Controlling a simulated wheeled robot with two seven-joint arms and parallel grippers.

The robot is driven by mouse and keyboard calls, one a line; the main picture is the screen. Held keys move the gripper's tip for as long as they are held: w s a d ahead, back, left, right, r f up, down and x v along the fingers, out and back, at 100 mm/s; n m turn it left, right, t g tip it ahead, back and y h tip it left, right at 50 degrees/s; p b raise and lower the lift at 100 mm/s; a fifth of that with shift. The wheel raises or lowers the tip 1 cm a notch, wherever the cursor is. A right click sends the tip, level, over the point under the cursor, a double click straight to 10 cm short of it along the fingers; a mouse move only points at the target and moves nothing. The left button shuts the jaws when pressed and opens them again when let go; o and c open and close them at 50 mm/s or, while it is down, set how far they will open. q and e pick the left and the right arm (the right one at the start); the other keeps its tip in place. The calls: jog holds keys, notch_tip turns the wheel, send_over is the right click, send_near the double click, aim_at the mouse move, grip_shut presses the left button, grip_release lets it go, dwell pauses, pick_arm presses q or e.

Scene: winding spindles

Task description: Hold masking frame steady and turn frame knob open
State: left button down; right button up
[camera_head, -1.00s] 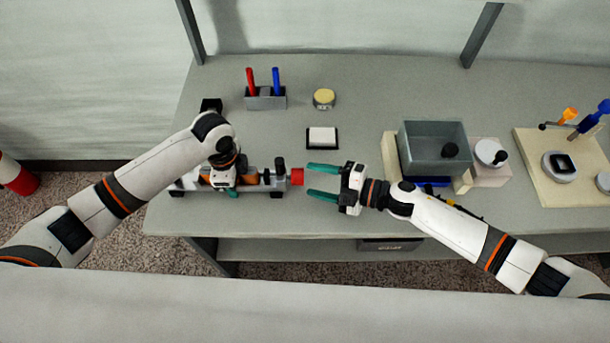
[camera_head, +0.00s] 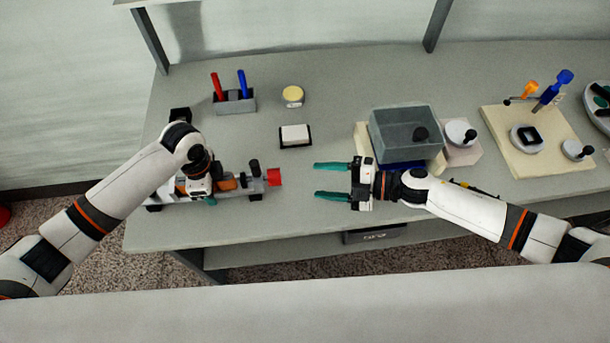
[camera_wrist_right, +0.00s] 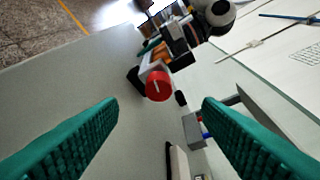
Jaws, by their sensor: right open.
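The masking frame (camera_head: 246,190), a grey rail-like fixture with an orange part, lies at the left of the table, partly hidden by my left arm. The red frame knob (camera_head: 275,177) is at its right end. In the right wrist view the knob (camera_wrist_right: 158,86) faces the camera with a white line across it. My left gripper (camera_head: 210,200) is down at the frame; its fingers are mostly hidden, so its grip is unclear. My right gripper (camera_head: 317,180) is open and empty, its teal fingers pointing at the knob from the right, with a clear gap between.
A white pad on a black base (camera_head: 295,136), a yellow-topped round tin (camera_head: 293,96) and a holder (camera_head: 236,103) with red and blue sticks stand behind. A grey bin (camera_head: 405,132) stands behind my right wrist. The table's front edge is close to both grippers.

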aim_at(279, 177)
jog(key=shift+w+a+r+m+g, duration=0.25)
jog(key=shift+w+r+m+g, duration=0.15)
jog(key=shift+r+m, duration=0.2)
jog(key=shift+w+d+m+h, duration=0.25)
jog(key=shift+d+m+h, duration=0.15)
jog(key=shift+m, duration=0.5)
jog(key=shift+a+f, duration=0.1)
jog(key=x, duration=1.1)
jog(key=shift+s+a+f, duration=0.1)
jog(key=shift+a+f, duration=0.15)
jog(key=shift+a, duration=0.05)
